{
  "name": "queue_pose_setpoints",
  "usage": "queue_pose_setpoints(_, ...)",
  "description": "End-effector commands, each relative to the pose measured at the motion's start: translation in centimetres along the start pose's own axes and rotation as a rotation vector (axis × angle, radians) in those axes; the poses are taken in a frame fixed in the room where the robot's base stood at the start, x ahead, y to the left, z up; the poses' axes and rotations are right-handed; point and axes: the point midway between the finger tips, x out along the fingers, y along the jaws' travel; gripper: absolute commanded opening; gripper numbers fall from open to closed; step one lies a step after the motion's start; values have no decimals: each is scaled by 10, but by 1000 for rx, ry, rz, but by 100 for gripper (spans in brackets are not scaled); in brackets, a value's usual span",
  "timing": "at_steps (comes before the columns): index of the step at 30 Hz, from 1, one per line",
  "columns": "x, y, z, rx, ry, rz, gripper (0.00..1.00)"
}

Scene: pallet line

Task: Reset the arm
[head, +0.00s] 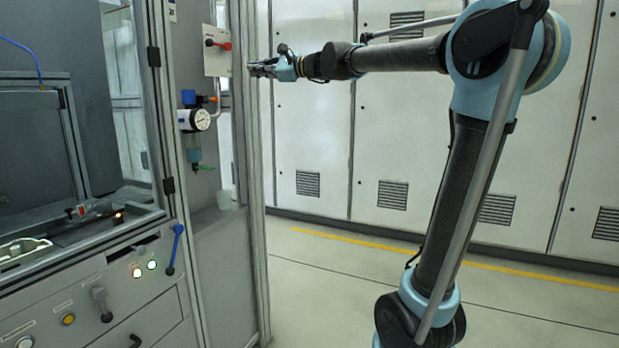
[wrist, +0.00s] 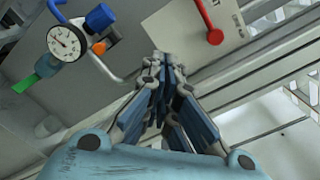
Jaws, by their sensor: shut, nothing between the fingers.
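My gripper (head: 262,69) is at the end of my outstretched arm, pointing left in the head view. It is just right of the aluminium frame of the machine cabinet, near a light panel with a red lever (head: 217,44). In the wrist view my gripper (wrist: 166,62) shows with its fingers together and nothing between them. The red lever (wrist: 214,35) is beyond the fingertips at the upper right in that view. I cannot tell how far the fingertips are from the panel.
A pressure gauge (head: 199,119) with a blue knob hangs below the panel. A blue handle (head: 175,249) sticks out from the cabinet front. Grey wall cabinets (head: 400,140) stand behind my arm. The floor (head: 325,290) beyond the machine is clear, with a yellow line.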

Motion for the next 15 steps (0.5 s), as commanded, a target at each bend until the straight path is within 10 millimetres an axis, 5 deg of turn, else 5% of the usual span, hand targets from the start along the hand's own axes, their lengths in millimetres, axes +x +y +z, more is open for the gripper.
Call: queue_pose_setpoints(15,-177,208,-127,-666,287,477,0)
